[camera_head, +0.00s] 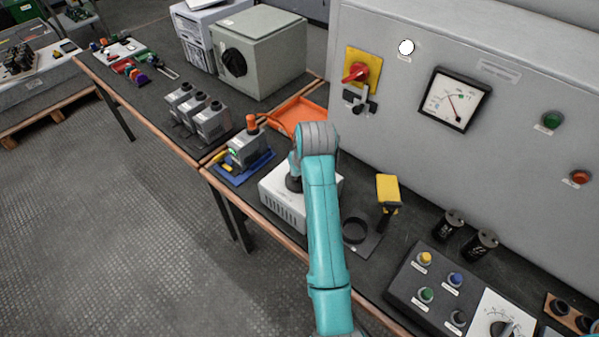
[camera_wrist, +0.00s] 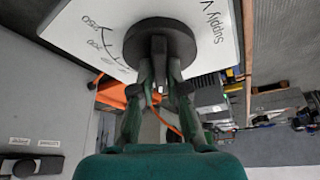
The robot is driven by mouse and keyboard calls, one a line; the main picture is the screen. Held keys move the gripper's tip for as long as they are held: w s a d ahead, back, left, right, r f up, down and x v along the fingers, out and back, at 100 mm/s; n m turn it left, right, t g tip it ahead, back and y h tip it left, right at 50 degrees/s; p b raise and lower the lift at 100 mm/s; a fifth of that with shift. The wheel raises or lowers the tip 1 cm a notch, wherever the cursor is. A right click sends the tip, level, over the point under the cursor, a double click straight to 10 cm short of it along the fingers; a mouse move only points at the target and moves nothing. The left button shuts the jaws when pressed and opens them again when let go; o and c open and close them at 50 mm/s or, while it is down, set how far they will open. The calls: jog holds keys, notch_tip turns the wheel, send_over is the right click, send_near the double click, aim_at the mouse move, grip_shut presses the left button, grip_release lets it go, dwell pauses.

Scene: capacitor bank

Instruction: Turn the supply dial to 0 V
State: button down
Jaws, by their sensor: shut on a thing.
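The supply unit is a white vented box (camera_head: 285,207) on the bench, partly hidden behind my teal arm in the head view. Its dial is a round black knob with a raised grip bar (camera_wrist: 139,38) in the wrist view, on a white face (camera_wrist: 87,40) lettered "Supply V". My gripper (camera_wrist: 160,72) is shut on the knob's bar, one finger on each side. I cannot tell which mark the knob points to.
A blue tray (camera_head: 262,172) with a grey device stands left of the supply, and an orange tray (camera_head: 291,112) lies behind it. A yellow-headed tool (camera_head: 388,189) stands to the right. A large grey cabinet (camera_head: 400,140) with a meter rises behind.

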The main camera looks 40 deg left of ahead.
jog(key=c, duration=1.2)
grip_release()
jog(key=v, duration=1.1)
jog(key=shift+d+r, duration=0.1)
jog(key=shift+r, duration=0.3)
